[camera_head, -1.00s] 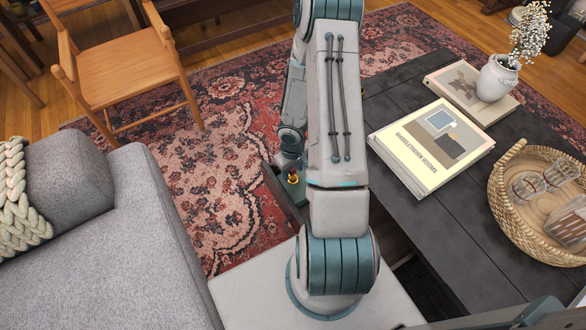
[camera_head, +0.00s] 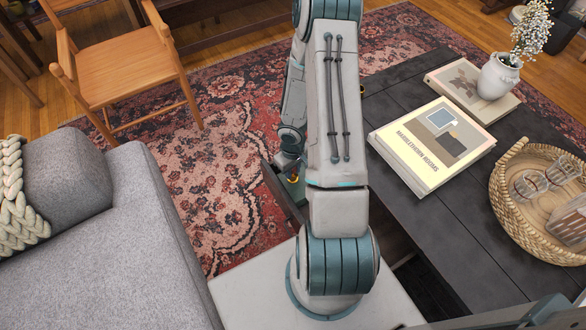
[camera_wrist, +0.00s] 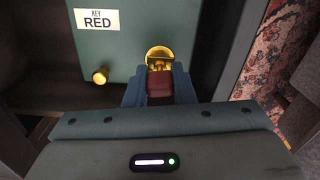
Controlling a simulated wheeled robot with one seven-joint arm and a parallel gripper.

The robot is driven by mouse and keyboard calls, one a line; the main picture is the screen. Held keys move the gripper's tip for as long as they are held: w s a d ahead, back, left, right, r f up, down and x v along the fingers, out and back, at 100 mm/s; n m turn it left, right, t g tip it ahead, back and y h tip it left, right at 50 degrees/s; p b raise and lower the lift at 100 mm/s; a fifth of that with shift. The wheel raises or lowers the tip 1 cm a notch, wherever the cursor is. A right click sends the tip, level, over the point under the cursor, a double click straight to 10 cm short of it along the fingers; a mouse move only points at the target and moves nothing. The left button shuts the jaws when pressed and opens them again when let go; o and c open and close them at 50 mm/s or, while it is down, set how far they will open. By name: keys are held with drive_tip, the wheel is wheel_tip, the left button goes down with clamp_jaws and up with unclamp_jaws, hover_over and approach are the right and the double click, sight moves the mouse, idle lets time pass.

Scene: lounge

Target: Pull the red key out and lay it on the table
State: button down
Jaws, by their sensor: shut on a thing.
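The red key (camera_wrist: 160,82) shows in the wrist view as a dark red grip between my fingers. My gripper (camera_wrist: 160,88) is shut on it, right in front of a round brass lock (camera_wrist: 160,52). The key's shaft is not clear, so I cannot tell how deep it sits. The lock is on a green box (camera_wrist: 125,40) with a white label reading "KEY RED" (camera_wrist: 97,19). In the head view my arm hides the gripper and key; a bit of the box (camera_head: 281,161) shows beside the arm. The dark table (camera_head: 425,235) is on the right.
A brass knob (camera_wrist: 100,76) sticks out left of the lock. On the table are a white book (camera_head: 400,165), another book with a vase (camera_head: 497,76), and a wicker tray (camera_head: 510,235) with glasses. The table's front part is bare. A grey sofa (camera_head: 110,260) stands left.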

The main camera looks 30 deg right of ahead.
drive_tip(key=shift+r+p, duration=1.5)
drive_tip(key=shift+r, duration=0.3)
drive_tip(key=shift+r+p, duration=1.7)
drive_tip(key=shift+r, duration=0.2)
drive_tip(key=w+a+r+m, duration=0.2)
drive_tip(key=w+a+r, duration=0.2)
drive_tip(key=w+r, duration=0.7)
drive_tip(key=s+a+r+p, duration=0.1)
drive_tip(key=a+r+p, duration=0.3)
drive_tip(key=r+p, duration=0.4)
drive_tip(key=s+a+r+p, duration=0.2)
drive_tip(key=a+r+p, duration=0.2)
drive_tip(key=r+p, duration=0.5)
wheel_tip(320, 180, up, 3)
drive_tip(key=shift+f, duration=0.15)
